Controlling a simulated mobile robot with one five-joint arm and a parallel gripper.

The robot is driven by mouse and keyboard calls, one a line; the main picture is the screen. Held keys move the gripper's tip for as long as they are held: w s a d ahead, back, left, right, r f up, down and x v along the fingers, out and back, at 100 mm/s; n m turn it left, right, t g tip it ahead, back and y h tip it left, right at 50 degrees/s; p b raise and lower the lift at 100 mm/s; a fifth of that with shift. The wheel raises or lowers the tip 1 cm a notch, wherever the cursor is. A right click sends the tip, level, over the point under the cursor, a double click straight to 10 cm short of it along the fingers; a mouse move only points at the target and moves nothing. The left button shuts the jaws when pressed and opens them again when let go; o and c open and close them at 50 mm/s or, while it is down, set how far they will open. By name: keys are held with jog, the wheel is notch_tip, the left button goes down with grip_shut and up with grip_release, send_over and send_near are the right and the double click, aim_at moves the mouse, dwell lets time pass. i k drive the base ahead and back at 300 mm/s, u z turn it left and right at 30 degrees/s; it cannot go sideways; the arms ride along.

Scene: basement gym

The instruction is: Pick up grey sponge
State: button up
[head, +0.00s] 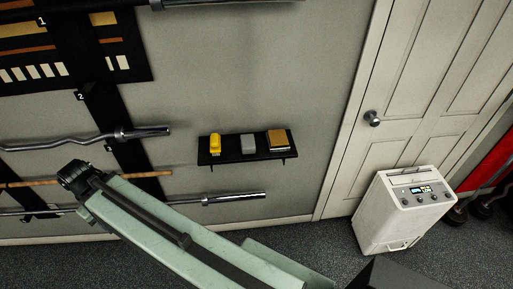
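The grey sponge (248,144) rests on a small black wall shelf (231,156), in the middle between two other items. My arm reaches up from the bottom right of the head view toward the left. Its dark end (74,175) is left of the shelf and lower in the picture, well apart from the sponge. The gripper's fingers cannot be made out, so whether it is open or shut is unclear.
A yellow item (215,142) and a tan-topped block (278,140) flank the sponge. Barbells (140,133) hang on the wall at left, one bar (235,198) below the shelf. A white appliance (402,207) stands by the door (430,100) at right.

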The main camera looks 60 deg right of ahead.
aim_at(248, 145)
jog(key=z, duration=2.8)
jog(key=k, duration=1.4)
jog(key=u, duration=0.65)
jog(key=i, duration=1.05)
jog(key=z, duration=0.05)
